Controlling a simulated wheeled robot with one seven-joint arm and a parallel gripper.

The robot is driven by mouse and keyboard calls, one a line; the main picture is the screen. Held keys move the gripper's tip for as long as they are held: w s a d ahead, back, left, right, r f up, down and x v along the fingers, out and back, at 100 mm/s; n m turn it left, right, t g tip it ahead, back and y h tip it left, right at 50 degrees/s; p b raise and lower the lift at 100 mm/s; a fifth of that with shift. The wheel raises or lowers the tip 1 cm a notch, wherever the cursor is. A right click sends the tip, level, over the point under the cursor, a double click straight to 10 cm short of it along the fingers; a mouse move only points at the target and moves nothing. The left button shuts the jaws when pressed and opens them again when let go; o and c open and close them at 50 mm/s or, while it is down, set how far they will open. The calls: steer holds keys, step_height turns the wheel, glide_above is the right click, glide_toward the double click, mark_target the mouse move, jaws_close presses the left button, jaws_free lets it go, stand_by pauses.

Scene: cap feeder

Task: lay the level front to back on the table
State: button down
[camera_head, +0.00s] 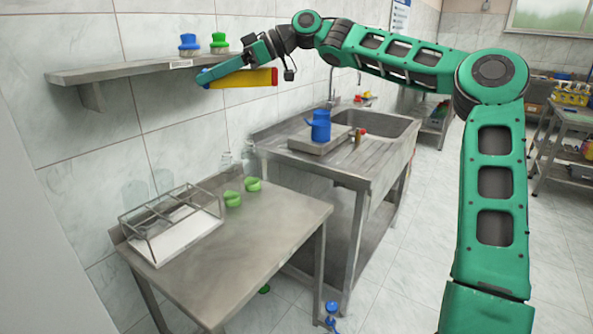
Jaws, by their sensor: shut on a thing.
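The level (250,78) is a long yellow body with a red right end and a blue part at its left end. My gripper (228,70) is shut on it and holds it in the air in front of the wall shelf, above the table. The level lies roughly sideways in the picture, its left end a little lower. My fingers hide part of its upper side. The steel table (262,226) stands below at the lower left, with its front half bare.
The wall shelf (120,72) carries a blue and a green object (219,42). A sink counter (345,160) with a blue jug (319,126) stands right of the table.

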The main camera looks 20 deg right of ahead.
steer(key=w+d+f+m+t+h, duration=0.1)
steer(key=d+f+m+t, duration=0.15)
steer(key=f, duration=0.75)
steer(key=w+d+f+m+t, duration=0.1)
steer(key=d+f, duration=0.3)
steer(key=f, duration=0.7)
steer(key=s+d+f+m+t+h, duration=0.2)
steer(key=d+f+m, duration=0.1)
steer(key=d+f, duration=0.35)
steer(key=s+d+f+m+t+h, duration=0.2)
steer(key=s+d+f+t, duration=0.1)
steer(key=d+f, duration=0.4)
glide_above(263, 209)
step_height(263, 209, down, 4)
step_height(263, 209, down, 3)
steer(key=shift+s+a, duration=0.1)
steer(key=shift+a, duration=0.05)
steer(key=shift+f, duration=1.35)
steer(key=shift+f, duration=0.45)
steer(key=c, duration=1.4)
jaws_free()
